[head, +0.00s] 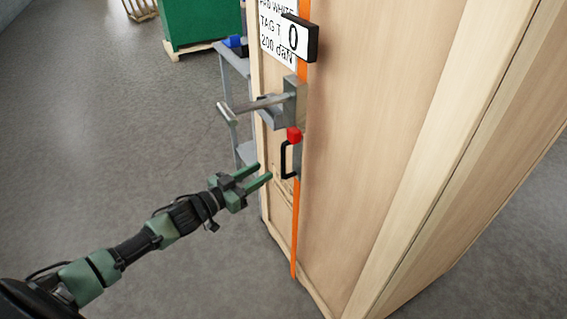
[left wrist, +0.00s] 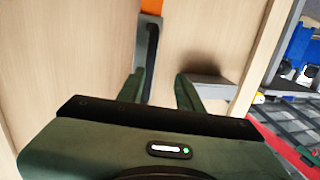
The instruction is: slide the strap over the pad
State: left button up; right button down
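An orange strap (head: 295,225) runs down the edge of a tall wooden crate (head: 375,130), passing behind a metal device (head: 293,103) with a long lever (head: 258,104). Below the device are a red knob (head: 294,134) and a black handle (head: 285,160). My left gripper (head: 263,173) is open, its fingers pointing at the crate just below and left of the handle. In the left wrist view a dark upright handle (left wrist: 153,50) stands behind the left finger, with a bit of orange strap (left wrist: 152,6) above. I cannot make out a pad. My right gripper is not in view.
A label (head: 276,35) naming a white pad and 200 daN is on the crate. A small display (head: 298,38) reading 0 juts out beside it. A grey shelf (head: 238,62) stands behind the crate, with a green box (head: 195,22) farther back. The floor at left is clear.

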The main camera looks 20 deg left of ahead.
pick_arm(q)
jog(key=shift+m+h, duration=0.3)
jog(key=shift+h, duration=0.3)
jog(key=w+d+r, duration=0.1)
jog(key=w, duration=0.1)
jog(key=w+d+r, duration=0.1)
jog(key=w+d, duration=0.1)
jog(key=w+d+p, duration=0.1)
jog(key=w+d, duration=0.1)
jog(key=w, duration=0.1)
jog(key=shift+r, duration=0.4)
jog(key=shift+s, duration=0.1)
jog(key=shift+a, duration=0.1)
grip_shut()
dwell(0.4)
